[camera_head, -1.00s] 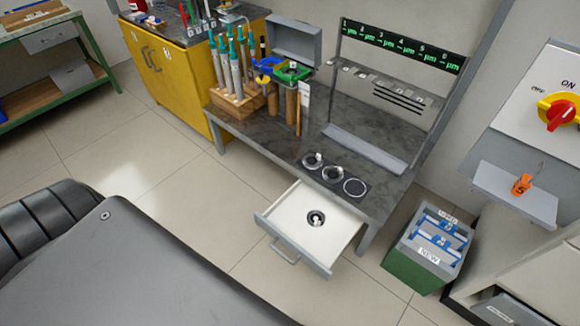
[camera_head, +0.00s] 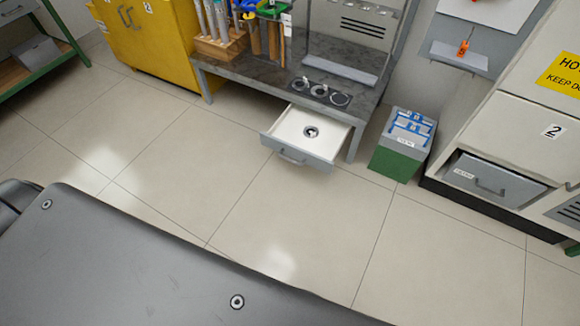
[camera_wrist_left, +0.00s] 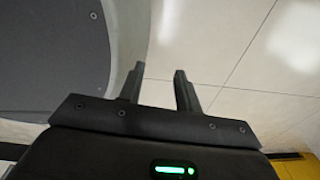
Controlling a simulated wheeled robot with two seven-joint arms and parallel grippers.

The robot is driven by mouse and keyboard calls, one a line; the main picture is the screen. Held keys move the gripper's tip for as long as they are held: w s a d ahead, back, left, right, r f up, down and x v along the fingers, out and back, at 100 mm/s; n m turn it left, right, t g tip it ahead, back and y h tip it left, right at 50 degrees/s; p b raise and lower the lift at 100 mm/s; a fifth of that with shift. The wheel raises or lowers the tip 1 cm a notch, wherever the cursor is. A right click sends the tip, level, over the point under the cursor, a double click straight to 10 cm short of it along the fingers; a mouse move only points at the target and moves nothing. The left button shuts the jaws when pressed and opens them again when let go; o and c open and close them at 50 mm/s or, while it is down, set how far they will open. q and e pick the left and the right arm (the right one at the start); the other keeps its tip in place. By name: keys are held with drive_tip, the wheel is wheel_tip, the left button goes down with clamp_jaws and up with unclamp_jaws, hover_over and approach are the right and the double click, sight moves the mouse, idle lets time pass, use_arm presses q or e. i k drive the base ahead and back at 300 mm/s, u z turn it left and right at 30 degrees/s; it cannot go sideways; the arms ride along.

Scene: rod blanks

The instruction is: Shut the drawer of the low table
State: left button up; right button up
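The low table (camera_head: 268,72) stands against the wall at the top centre of the head view. Its white drawer (camera_head: 327,133) is pulled out at the front, with a grey front panel and a handle (camera_head: 291,158). A small round dark-and-light part (camera_head: 311,131) lies inside the drawer. In the left wrist view my left gripper (camera_wrist_left: 158,80) is open and empty, with floor tiles beyond its fingers. It is not in the head view, and my right gripper is not in view.
A green bin with blue items (camera_head: 397,160) stands on the floor right of the table. A yellow cabinet (camera_head: 160,45) stands to the left. A machine with a grey drawer (camera_head: 490,182) is at the right. The tiled floor before the open drawer is clear.

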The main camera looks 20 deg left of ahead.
sight(285, 137)
drive_tip(key=u, duration=0.3)
drive_tip(key=i, duration=0.95)
drive_tip(key=u, duration=0.4)
drive_tip(key=k, duration=0.5)
drive_tip(key=z, duration=0.45)
drive_tip(key=i, duration=0.65)
drive_tip(key=u, duration=0.2)
